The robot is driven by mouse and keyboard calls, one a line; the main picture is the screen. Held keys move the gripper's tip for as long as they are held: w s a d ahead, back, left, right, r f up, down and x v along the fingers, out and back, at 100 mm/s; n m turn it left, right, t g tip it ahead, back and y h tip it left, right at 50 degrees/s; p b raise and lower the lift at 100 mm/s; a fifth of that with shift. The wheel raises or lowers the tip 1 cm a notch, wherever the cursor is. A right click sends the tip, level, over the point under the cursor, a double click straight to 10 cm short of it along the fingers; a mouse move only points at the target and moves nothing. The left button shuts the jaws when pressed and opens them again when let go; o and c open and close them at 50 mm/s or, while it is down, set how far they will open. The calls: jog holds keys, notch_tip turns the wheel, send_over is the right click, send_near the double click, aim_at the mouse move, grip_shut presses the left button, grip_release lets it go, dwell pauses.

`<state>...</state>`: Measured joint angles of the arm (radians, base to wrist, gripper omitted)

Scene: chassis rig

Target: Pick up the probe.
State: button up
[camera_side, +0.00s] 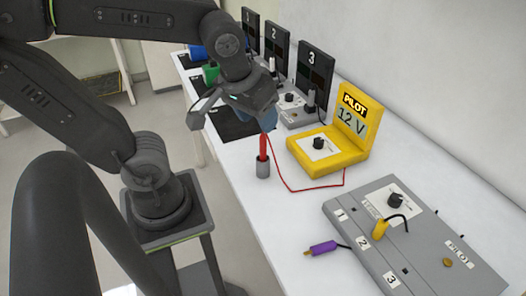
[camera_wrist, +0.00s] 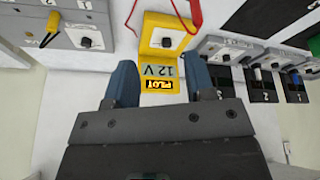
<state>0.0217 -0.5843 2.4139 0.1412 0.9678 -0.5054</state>
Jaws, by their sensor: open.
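The red probe (camera_side: 263,147) stands upright in a small grey cylindrical holder (camera_side: 263,168) on the white bench. A thin red lead runs from it to the yellow PILOT 12 V meter (camera_side: 320,150). My gripper (camera_side: 266,118) is just above the probe's top in the side view, its blue fingers partly hidden; I cannot tell whether they touch the probe. In the wrist view my gripper (camera_wrist: 160,66) is open, fingers apart, with the yellow meter (camera_wrist: 160,52) beyond them.
A grey PILOT box (camera_side: 420,245) with a yellow plug (camera_side: 380,229) is at the front right; a purple plug (camera_side: 322,248) lies beside it. Numbered black panels (camera_side: 314,72) stand behind, with dark mats (camera_side: 232,123) nearby. Bare bench surrounds the holder.

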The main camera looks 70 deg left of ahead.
aim_at(263, 142)
jog(key=w+a+f+n+g+y, duration=0.1)
jog(key=a+f+n, duration=0.2)
jog(key=f, duration=0.2)
jog(key=w+a+f+n+g+y, duration=0.1)
jog(key=w+a+f+n, duration=0.1)
jog(key=f, duration=0.3)
jog(key=w+a+f+n+y, duration=0.1)
jog(key=w+a+f+n, duration=0.1)
jog(key=a+f+n, duration=0.2)
jog(key=shift+w+f+n+g, duration=0.1)
jog(key=shift+f+n+g, duration=0.3)
jog(key=shift+f+n, duration=0.25)
grip_shut()
